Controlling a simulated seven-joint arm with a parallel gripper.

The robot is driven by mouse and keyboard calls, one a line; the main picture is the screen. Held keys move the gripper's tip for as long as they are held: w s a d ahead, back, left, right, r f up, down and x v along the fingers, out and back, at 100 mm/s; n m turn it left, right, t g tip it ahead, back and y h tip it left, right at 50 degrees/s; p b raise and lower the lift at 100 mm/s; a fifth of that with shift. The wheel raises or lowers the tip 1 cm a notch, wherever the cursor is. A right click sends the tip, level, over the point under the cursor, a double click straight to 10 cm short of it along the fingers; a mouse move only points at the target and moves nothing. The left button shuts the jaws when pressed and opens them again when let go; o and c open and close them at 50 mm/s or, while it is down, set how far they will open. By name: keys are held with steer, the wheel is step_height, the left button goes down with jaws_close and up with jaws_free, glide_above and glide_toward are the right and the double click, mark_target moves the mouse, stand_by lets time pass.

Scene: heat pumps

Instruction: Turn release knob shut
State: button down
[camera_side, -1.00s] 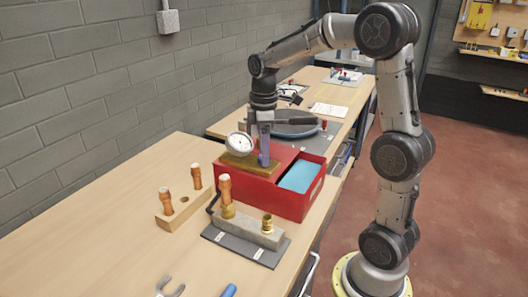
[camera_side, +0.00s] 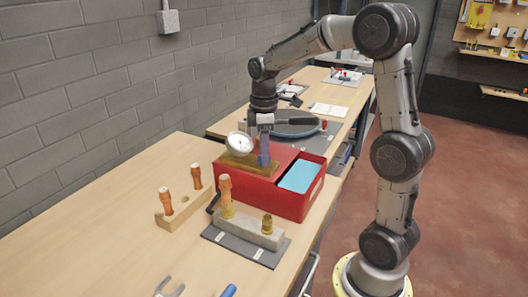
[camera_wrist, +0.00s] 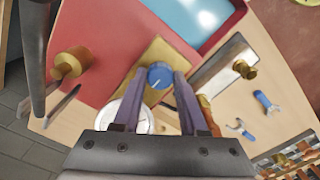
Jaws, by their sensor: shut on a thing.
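The release knob (camera_wrist: 160,75) is a small blue round knob with a white pointer line. It stands on a brass block (camera_wrist: 146,57), which also shows in the side view (camera_side: 236,167) on top of the red case. My gripper (camera_wrist: 160,80) points down over the block, with one finger on each side of the knob, shut on it. In the side view my gripper (camera_side: 264,158) covers the knob. A white round dial gauge (camera_side: 239,143) is fixed beside it, and the wrist view shows part of its face (camera_wrist: 135,116) behind the fingers.
The red case (camera_side: 258,193) has an open bay with a blue panel. In front stands a grey block with brass fittings (camera_side: 255,233); to its left is a wooden holder (camera_side: 186,208) with copper-coloured pieces. A wrench (camera_side: 170,288) lies near the front edge.

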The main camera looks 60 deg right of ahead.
steer(key=m, duration=0.4)
steer(key=shift+m, duration=0.4)
steer(key=m, duration=0.4)
steer(key=shift+m, duration=0.3)
steer(key=m, duration=0.4)
steer(key=shift+m, duration=2.3)
steer(key=shift+r, duration=0.1)
steer(key=shift+c, duration=2.2)
jaws_free()
